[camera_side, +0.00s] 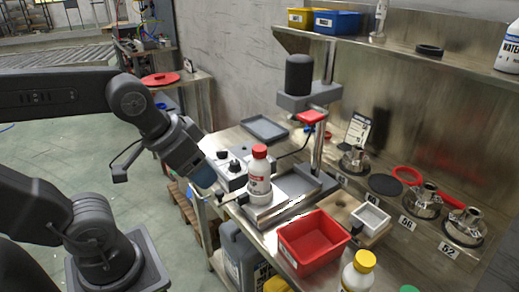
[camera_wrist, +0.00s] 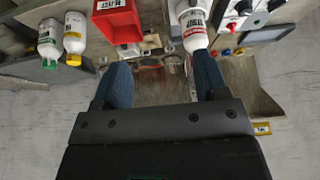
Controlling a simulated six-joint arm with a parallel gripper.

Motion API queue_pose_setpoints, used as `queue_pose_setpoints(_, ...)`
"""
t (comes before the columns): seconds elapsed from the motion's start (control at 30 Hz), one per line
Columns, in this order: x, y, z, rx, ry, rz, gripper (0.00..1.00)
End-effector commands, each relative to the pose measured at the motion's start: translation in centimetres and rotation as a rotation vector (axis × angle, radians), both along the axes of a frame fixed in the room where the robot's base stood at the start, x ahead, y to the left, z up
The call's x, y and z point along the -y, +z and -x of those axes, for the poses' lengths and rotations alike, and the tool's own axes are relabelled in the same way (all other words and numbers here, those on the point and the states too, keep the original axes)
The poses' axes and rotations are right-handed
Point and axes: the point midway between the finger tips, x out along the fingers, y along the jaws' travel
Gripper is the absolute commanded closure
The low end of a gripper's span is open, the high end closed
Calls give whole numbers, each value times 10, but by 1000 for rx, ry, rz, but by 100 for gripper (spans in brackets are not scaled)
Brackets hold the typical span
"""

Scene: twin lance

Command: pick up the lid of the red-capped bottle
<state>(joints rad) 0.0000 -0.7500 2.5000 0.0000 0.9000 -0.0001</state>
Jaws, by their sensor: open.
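The red-capped bottle (camera_side: 259,185) is white with a red label and stands upright on a metal fixture on the bench in the side view. Its lid (camera_side: 259,151) is red and sits on top. My gripper (camera_side: 203,180) is left of the bottle, apart from it in that view. In the wrist view my gripper (camera_wrist: 160,62) is open, with two blue fingers and nothing held between them. The white bottle (camera_wrist: 193,30) shows at the top there, close to the tip of the right finger. I cannot make out its lid clearly in that view.
A control box (camera_side: 232,172) with knobs stands behind the bottle. A red bin (camera_side: 300,252) and a yellow-capped bottle (camera_side: 357,276) are to the right. A post with a dark cylinder (camera_side: 299,75) rises behind. Metal flasks (camera_side: 424,203) line the back wall.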

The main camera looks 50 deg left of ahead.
Motion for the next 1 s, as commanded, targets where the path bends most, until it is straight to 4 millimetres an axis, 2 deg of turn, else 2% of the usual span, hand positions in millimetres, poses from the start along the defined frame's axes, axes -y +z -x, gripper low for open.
queue_pose_setpoints(0.13, -2, 8, -8, -21, 59, 24, 33)
queue_pose_setpoints(0.23, -5, 23, -26, -66, 202, 76, 33)
queue_pose_setpoints(0.4, -16, 55, -75, -175, 611, 189, 33)
queue_pose_setpoints(0.53, -28, 71, -117, -236, 964, 248, 33)
queue_pose_setpoints(0.7, -42, 79, -165, -266, 1386, 286, 33)
queue_pose_setpoints(0.8, -48, 79, -184, -264, 1563, 291, 33)
queue_pose_setpoints(1.0, -53, 75, -198, -253, 1723, 294, 33)
